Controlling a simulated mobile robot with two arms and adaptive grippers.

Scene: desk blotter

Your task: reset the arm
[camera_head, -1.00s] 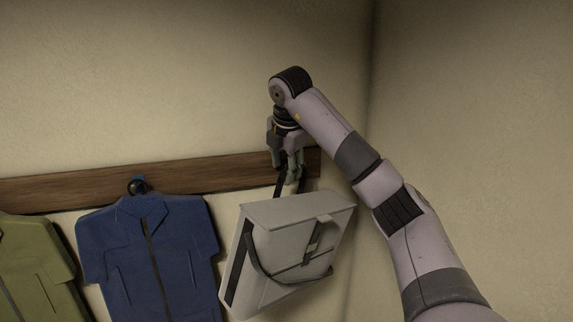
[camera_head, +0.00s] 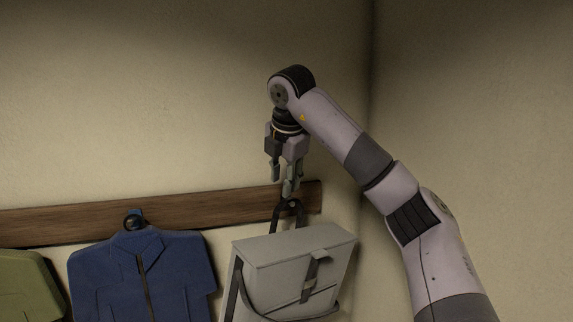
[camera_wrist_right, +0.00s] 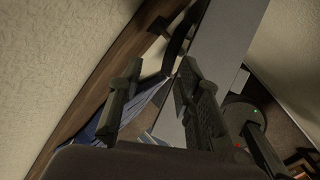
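My right gripper (camera_head: 282,178) points down just above the right end of the wooden rail. Its fingers are apart with nothing between them; the right wrist view also shows the two open fingers (camera_wrist_right: 160,78). Below it a light grey bag (camera_head: 295,255) hangs at the rail by its dark strap (camera_head: 275,217). The strap's top is close under the fingertips, at a hook. In the right wrist view the bag (camera_wrist_right: 228,35) and the strap (camera_wrist_right: 178,45) lie beyond the fingertips. My left gripper is in neither view.
The wooden rail (camera_head: 150,217) runs along the wall. A blue shirt (camera_head: 180,275) hangs from a dark hook (camera_head: 133,220) left of the bag, and an olive green garment (camera_head: 30,285) hangs farther left. A room corner is close on the right. The wall above the rail is bare.

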